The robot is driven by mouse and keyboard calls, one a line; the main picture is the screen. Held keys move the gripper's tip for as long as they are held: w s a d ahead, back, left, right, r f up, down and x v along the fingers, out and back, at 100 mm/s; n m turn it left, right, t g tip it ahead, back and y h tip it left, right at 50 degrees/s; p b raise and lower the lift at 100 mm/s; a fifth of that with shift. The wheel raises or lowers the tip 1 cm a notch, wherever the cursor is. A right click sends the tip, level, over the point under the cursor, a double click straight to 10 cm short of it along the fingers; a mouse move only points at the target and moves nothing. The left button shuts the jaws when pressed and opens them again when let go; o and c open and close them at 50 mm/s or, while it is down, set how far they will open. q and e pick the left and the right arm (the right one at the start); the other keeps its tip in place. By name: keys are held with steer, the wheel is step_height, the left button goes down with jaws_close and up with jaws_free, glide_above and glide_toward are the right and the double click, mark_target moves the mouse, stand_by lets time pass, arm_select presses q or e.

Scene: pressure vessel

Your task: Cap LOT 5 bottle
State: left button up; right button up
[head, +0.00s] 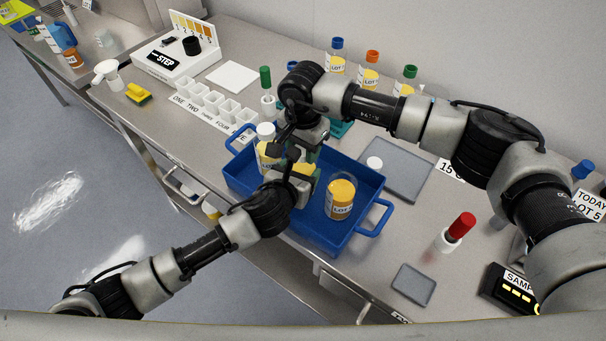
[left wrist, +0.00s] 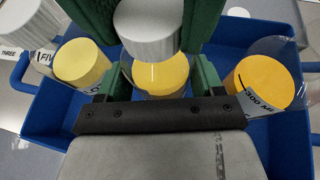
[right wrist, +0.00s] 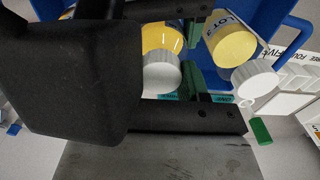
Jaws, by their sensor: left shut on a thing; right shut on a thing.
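A blue tray (head: 318,232) holds three bottles of yellow liquid. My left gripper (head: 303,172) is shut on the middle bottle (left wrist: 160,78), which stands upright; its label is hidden. My right gripper (head: 309,140) is shut on a white cap (left wrist: 150,30) over that bottle. The cap also shows in the right wrist view (right wrist: 160,75); whether it touches the neck I cannot tell. The left bottle (head: 267,158) wears a white cap (head: 266,131). The right bottle (head: 340,200) looks open; its LOT number is too small to read.
A white cap (head: 374,162) lies on a grey mat (head: 405,178). A red-topped white tube (head: 455,232) stands at the right, near a TODAY LOT 5 sign (head: 590,204). Numbered white cups (head: 213,101) are at the left. Several colour-capped bottles line the wall.

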steer(key=m, duration=0.3)
steer(key=o, duration=1)
steer(key=shift+r, duration=2.3)
